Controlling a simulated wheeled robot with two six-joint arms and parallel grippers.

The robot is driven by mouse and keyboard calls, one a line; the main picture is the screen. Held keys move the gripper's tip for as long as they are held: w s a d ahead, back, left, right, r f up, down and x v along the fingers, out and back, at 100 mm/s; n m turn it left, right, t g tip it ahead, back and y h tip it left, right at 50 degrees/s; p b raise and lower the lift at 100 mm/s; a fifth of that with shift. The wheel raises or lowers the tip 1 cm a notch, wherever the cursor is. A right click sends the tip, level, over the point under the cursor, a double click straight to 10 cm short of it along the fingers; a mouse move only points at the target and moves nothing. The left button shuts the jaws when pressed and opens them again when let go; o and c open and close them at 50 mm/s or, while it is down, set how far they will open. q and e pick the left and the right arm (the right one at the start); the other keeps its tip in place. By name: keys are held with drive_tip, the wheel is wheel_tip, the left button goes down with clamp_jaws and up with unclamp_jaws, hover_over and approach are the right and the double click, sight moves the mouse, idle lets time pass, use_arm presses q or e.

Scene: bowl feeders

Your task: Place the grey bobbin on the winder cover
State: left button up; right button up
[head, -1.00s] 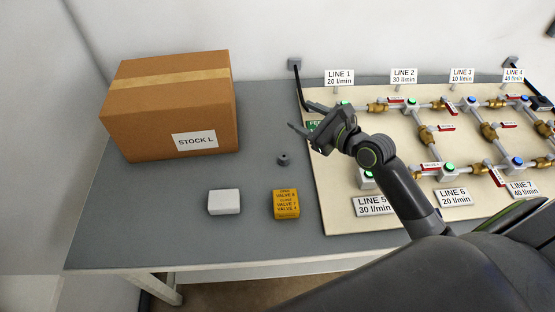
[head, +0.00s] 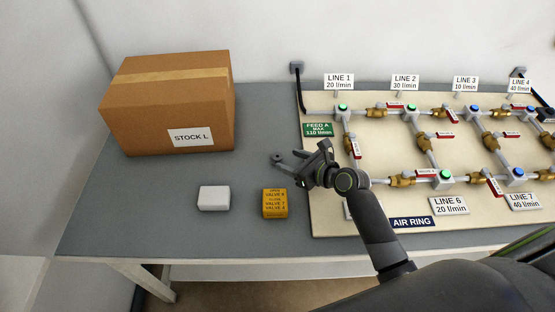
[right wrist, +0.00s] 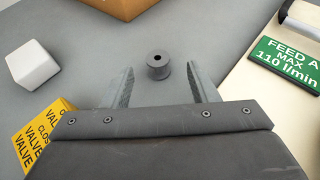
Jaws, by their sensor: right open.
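The grey bobbin (head: 277,157) is a small dark cylinder with a hole in its top. It stands upright on the grey table, left of the cream board. In the right wrist view the bobbin (right wrist: 158,68) lies just beyond and between the two fingertips, with clear gaps on both sides. My right gripper (head: 288,164) is open and empty, its fingers pointing left toward the bobbin; they also show in the right wrist view (right wrist: 160,82). I cannot identify a winder cover in either view. My left gripper is not in view.
A white block (head: 214,198) and a yellow labelled block (head: 275,203) stand toward the table's front. A cardboard box (head: 150,125) labelled STOCK L stands at the back left. The cream board (head: 325,220) carries pipes, valves and a green sign (head: 318,130).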

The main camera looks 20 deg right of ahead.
sight(277, 156)
drive_tip(key=shift+x, duration=4.15)
drive_tip(key=shift+a+r, duration=0.1)
drive_tip(key=shift+a, duration=0.05)
drive_tip(key=shift+s, duration=0.1)
drive_tip(key=shift+c, duration=0.3)
drive_tip(key=c, duration=1)
